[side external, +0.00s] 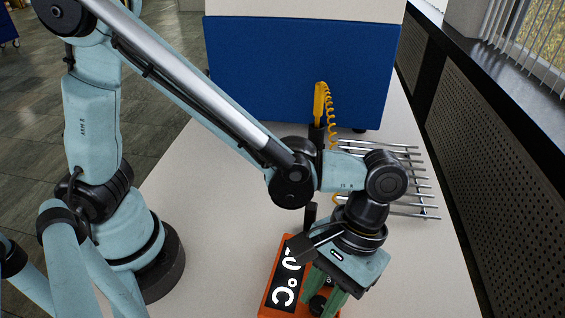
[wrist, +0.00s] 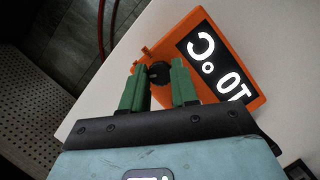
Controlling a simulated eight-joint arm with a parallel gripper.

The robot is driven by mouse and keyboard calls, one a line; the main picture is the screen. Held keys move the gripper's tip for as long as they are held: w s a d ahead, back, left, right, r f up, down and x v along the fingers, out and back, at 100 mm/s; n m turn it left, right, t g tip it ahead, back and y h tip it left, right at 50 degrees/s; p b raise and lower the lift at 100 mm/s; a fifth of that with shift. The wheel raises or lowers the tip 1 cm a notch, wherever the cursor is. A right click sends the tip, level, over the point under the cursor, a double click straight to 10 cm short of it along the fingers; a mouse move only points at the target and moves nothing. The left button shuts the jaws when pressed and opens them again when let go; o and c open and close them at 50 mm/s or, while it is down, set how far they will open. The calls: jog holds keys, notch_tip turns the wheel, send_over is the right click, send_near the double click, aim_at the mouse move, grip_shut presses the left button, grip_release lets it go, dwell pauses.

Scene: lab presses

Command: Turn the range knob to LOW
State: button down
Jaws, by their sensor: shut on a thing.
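The orange device (side external: 290,262) with a black display panel stands on the bench under my gripper. It also shows in the wrist view (wrist: 166,32), where white characters that look like 10 °C appear turned around. A round black knob (wrist: 159,73) sits on the device between the green fingertips of my gripper (wrist: 160,66). My gripper is shut on the knob, one finger on each side. In the side view my gripper (side external: 328,292) points down at the device, and the knob (side external: 318,304) is partly hidden by the fingers. No LOW mark or knob pointer is readable.
A metal rod rack (side external: 415,180) lies behind my wrist at right. A yellow handle with a coiled cord (side external: 321,105) stands farther back, before a large blue and white machine (side external: 300,70). The pale bench (side external: 215,215) is clear left of the device.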

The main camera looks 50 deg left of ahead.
jog(key=shift+m+y, duration=0.5)
jog(key=shift+m, duration=0.6)
jog(key=c, duration=0.8)
grip_release()
jog(key=shift+c, duration=0.2)
jog(key=v, duration=1.2)
jog(key=shift+r, duration=0.1)
